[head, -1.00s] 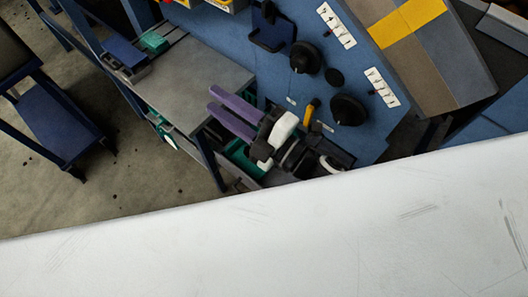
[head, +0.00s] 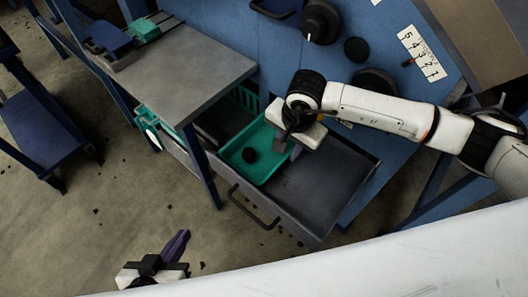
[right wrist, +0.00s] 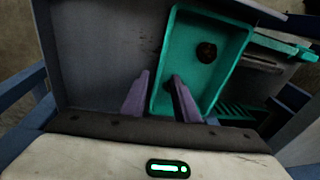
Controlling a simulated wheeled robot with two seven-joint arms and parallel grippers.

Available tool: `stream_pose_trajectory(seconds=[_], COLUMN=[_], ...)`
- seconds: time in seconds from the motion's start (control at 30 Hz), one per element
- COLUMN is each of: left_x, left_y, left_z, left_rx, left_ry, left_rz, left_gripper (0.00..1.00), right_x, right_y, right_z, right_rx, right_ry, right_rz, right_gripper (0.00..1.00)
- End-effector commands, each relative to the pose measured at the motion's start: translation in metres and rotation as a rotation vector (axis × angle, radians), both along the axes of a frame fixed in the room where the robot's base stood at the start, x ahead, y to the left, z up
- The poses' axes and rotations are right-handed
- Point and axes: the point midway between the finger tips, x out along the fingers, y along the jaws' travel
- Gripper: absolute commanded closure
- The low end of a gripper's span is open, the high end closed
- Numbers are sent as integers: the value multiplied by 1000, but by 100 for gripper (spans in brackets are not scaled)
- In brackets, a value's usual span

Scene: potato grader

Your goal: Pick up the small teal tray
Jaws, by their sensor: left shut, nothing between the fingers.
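The small teal tray (head: 253,178) lies in the open grey drawer (head: 318,195), at its left side, with one dark round lump (head: 250,155) in it. In the right wrist view the tray (right wrist: 180,50) shows with the lump (right wrist: 206,51) inside. My right gripper (right wrist: 159,75) is open, its purple fingers on either side of the tray's left wall in that view; I cannot tell if they touch it. In the head view my right gripper (head: 291,150) is over the tray's right edge. My left gripper (head: 182,236) is shut and empty, low at the left, apart from the drawer.
A grey table (head: 185,70) stands left of the drawer, with a small teal box (head: 145,30) on its far end. A blue panel with black knobs (head: 320,22) rises behind the drawer. A white surface (head: 400,255) fills the lower right. The floor at left is mostly open.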

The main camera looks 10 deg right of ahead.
Motion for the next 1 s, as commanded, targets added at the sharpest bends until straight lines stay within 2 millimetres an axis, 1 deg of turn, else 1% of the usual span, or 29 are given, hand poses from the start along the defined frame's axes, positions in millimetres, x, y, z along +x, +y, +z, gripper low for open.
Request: stream_pose_trajectory(seconds=[0.03, 0.23, 0.33, 0.4, 0.5, 0.6, 0.83, 1.0], left_x=[0, -3, -4, 5, 7, 7, 6, 6], left_y=[0, -1, -3, -7, -9, -10, -10, -10], left_z=[-2, -4, -9, -7, -9, -11, -11, -11], left_rx=[-2, -7, -10, -9, -7, -6, -6, -6], left_ry=[0, 2, 13, 12, 23, 31, 34, 34], left_rz=[1, 2, -2, -17, -27, -32, -33, -31], left_gripper=[100, 100, 100, 100, 100, 100, 100, 100], right_x=[1, 3, 5, 8, 10, 11, 12, 12], right_y=[0, 1, 0, 0, 1, 0, 0, 0], right_z=[-8, -23, -38, -50, -61, -67, -67, -67], right_rx=[1, 4, 4, 4, 6, 5, 6, 6], right_ry=[1, 1, 3, 2, 2, 0, 0, 0], right_rz=[-2, 0, -3, -3, -3, -2, -1, -1], right_gripper=[72, 72, 72, 72, 72, 72, 72, 100])
